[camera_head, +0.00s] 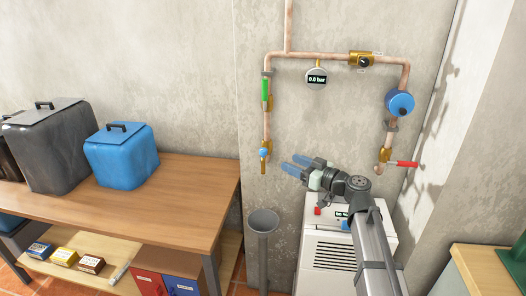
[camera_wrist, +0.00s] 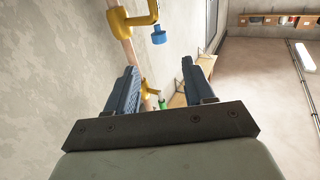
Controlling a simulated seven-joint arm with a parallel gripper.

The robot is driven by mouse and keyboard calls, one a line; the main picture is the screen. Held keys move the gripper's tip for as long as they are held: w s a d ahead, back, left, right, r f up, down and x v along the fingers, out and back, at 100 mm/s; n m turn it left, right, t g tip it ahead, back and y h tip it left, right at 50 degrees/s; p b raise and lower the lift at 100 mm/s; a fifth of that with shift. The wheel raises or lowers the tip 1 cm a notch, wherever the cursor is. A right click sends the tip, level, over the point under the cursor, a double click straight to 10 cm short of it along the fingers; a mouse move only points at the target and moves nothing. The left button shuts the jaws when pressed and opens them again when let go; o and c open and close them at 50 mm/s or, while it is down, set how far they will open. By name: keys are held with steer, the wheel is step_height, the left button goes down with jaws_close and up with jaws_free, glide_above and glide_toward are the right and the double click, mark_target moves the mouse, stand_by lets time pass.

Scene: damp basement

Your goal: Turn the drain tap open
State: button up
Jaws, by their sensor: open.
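The drain tap is a small brass tap (camera_head: 264,167) with a blue knob (camera_head: 264,153), at the lower end of the left copper pipe. In the wrist view, a brass body (camera_wrist: 143,17) with a blue knob (camera_wrist: 158,37) shows beyond the fingertips, near the top. My gripper (camera_head: 290,163) is to the right of the tap in the head view, its blue fingers pointing left towards it. In the wrist view my gripper (camera_wrist: 158,67) is open, with nothing held between the fingers. It appears apart from the knob.
A green-handled valve (camera_head: 265,90) is above the tap. A pressure gauge (camera_head: 317,77), a brass valve (camera_head: 362,60), a blue round fitting (camera_head: 400,103) and a red lever (camera_head: 406,164) are along the pipes. A grey standpipe (camera_head: 263,222), white unit (camera_head: 325,250) and wooden bench (camera_head: 190,185) are below.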

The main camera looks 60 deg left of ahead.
mark_target(265, 152)
steer(key=x, duration=1.3)
steer(key=c, duration=0.9)
steer(key=shift+c, duration=0.2)
steer(key=shift+d+m+t, duration=0.1)
steer(key=shift+m+t, duration=0.2)
steer(key=shift+t, duration=0.1)
steer(key=m+t, duration=0.1)
steer(key=t, duration=0.1)
steer(key=shift+s+m+t+y, duration=0.15)
steer(key=shift+m+t+y, duration=0.15)
steer(key=shift+m+t, duration=1.7)
steer(key=shift+t, duration=0.9)
steer(key=shift+w+t, duration=0.2)
steer(key=shift+t, duration=0.1)
